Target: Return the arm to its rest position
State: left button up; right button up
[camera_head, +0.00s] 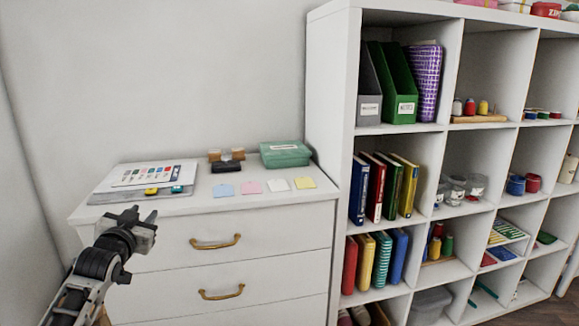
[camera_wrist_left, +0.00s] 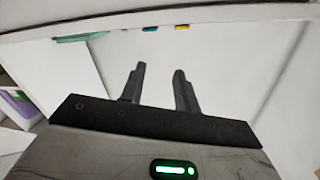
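My left gripper (camera_head: 143,216) is in front of the left end of the white drawer cabinet (camera_head: 250,222), near its top front edge. In the left wrist view its two fingers (camera_wrist_left: 160,72) stand apart with nothing between them, so it is open and empty. The cabinet front and top edge lie beyond the fingers. My left arm comes in from the lower left in the head view. My right gripper does not show.
On the cabinet top are a grey board with a printed sheet (camera_head: 150,176), a green box (camera_head: 285,153), a dark block (camera_head: 226,166) and several coloured cards (camera_head: 251,187). Brass handles (camera_head: 215,243) stick out in front. A tall white shelf (camera_head: 330,95) stands right.

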pick_arm(q)
jog(key=s+d+f+g+h, duration=0.1)
jog(key=s+d+f+g, duration=0.1)
jog(key=s+d+f, duration=0.45)
jog(key=s+d+f+g+h, duration=0.1)
jog(key=s+d+f+h, duration=0.15)
jog(key=s+f, duration=0.65)
jog(key=s+d+f+g, duration=0.1)
jog(key=s+d+f, duration=0.1)
jog(key=s, duration=0.5)
jog(key=s+d+f+g+h, duration=0.1)
jog(key=s+d+f, duration=0.2)
jog(key=s+d, duration=0.2)
jog(key=s+d+f+g, duration=0.1)
jog(key=s+d+f, duration=0.2)
jog(key=s, duration=0.7)
jog(key=shift+s+d+n+g+h, duration=0.25)
jog(key=shift+d+n+g+h, duration=0.1)
jog(key=shift+d, duration=0.25)
